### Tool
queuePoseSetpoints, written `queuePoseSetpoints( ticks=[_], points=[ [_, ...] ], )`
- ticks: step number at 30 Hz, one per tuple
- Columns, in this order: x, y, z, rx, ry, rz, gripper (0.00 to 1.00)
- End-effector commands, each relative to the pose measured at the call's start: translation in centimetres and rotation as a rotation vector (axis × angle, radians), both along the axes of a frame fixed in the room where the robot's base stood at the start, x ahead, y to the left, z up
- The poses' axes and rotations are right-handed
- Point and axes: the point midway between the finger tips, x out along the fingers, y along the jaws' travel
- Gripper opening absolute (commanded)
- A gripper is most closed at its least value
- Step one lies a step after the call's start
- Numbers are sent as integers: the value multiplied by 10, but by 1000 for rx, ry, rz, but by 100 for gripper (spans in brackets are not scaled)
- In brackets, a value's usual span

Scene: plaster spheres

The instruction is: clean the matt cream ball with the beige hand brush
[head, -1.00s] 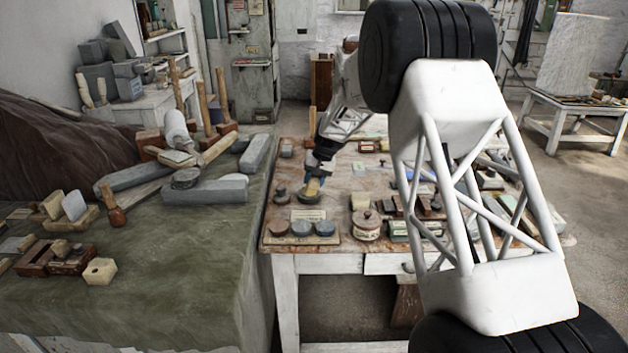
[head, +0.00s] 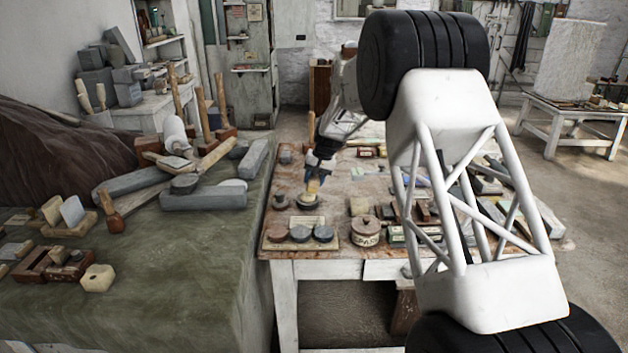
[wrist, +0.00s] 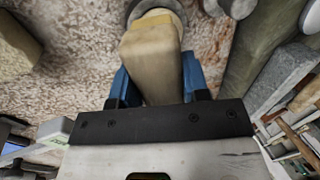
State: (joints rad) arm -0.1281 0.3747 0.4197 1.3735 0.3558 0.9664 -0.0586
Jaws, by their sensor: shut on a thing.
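The matt cream ball cannot be made out clearly; brush and gripper cover much of that spot. I cannot tell whether the brush touches anything.
A green-covered bench (head: 170,270) with stone blocks and mallets lies to the left.

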Motion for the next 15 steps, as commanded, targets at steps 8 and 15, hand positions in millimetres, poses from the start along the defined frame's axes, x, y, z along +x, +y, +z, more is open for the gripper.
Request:
queuePoseSetpoints(
  ticks=[8, 15],
  points=[
    [0, -5, 16, 0, -1, 0, 18],
    [0, -7, 23, 0, -1, 0, 18]
  ],
)
